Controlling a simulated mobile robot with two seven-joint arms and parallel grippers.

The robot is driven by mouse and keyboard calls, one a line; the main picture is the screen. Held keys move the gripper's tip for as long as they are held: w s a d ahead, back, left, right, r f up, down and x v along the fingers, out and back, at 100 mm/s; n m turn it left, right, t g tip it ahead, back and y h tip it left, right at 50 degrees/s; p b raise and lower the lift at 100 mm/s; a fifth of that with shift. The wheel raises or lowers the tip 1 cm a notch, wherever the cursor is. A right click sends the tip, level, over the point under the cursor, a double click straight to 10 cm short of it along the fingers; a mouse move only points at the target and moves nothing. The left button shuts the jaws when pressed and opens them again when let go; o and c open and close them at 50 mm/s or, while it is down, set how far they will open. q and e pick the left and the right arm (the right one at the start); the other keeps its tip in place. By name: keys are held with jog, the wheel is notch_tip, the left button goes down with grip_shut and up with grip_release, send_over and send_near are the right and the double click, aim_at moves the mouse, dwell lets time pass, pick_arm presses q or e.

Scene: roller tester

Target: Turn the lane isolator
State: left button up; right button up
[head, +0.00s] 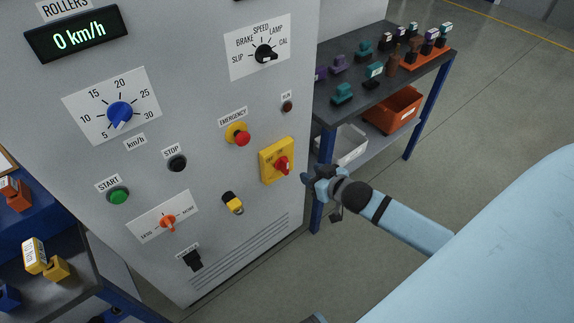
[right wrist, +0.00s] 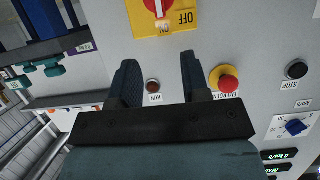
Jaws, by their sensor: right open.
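The lane isolator is a red rotary handle (head: 283,166) on a yellow plate (head: 268,175), low on the right of the grey cabinet front. In the right wrist view its red handle (right wrist: 155,5) is cut off by the top edge, and the yellow plate (right wrist: 180,25) shows ON and OFF labels, upside down. My right gripper (head: 310,176) is just right of the isolator, apart from it. In the right wrist view the two dark fingers (right wrist: 158,65) are spread, with nothing between them. My left gripper is out of view.
A red emergency button (head: 242,138) sits up and left of the isolator, with a small run lamp (head: 287,106) above. A shelf (head: 385,75) with coloured parts stands right of the cabinet; floor is clear farther right.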

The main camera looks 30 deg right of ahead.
aim_at(288, 162)
jog(key=b+x, duration=0.1)
jog(key=x, duration=1.1)
jog(key=shift+w+a+f, duration=0.1)
grip_shut()
